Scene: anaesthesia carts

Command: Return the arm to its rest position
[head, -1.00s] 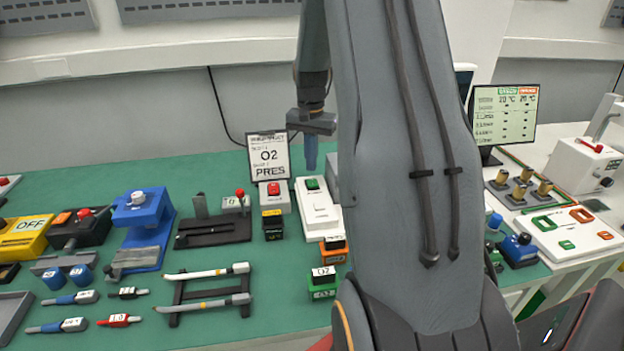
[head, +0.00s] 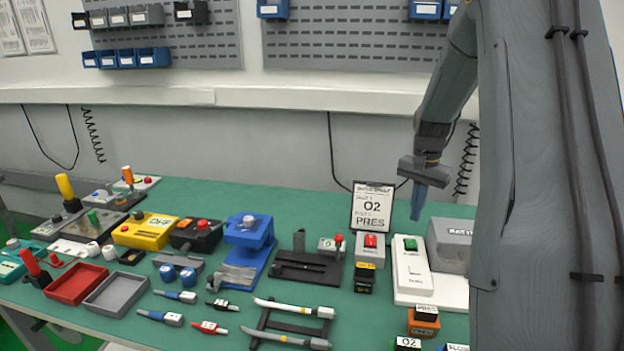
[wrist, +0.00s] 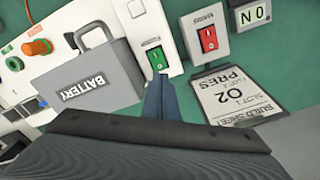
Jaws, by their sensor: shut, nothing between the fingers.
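My gripper (head: 418,203) hangs above the back of the green bench, fingers pointing down, right of the build sheet sign. In the wrist view the blue fingers (wrist: 162,98) are together with nothing between them. My arm fills the right side of the head view. Below and around the gripper are a white switch box with a green rocker (head: 411,262) and a grey battery box (head: 450,244), partly hidden by my arm. The battery box also shows at the left of the wrist view (wrist: 95,85). The gripper touches nothing that I can see.
The build sheet sign (head: 371,208) stands close left of the gripper. A red-switch box (head: 369,248), a blue vise-like fixture (head: 246,247), a yellow box (head: 146,229) and trays (head: 76,283) cover the bench. Wall bins (head: 126,58) hang above. The bench strip at the back is clear.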

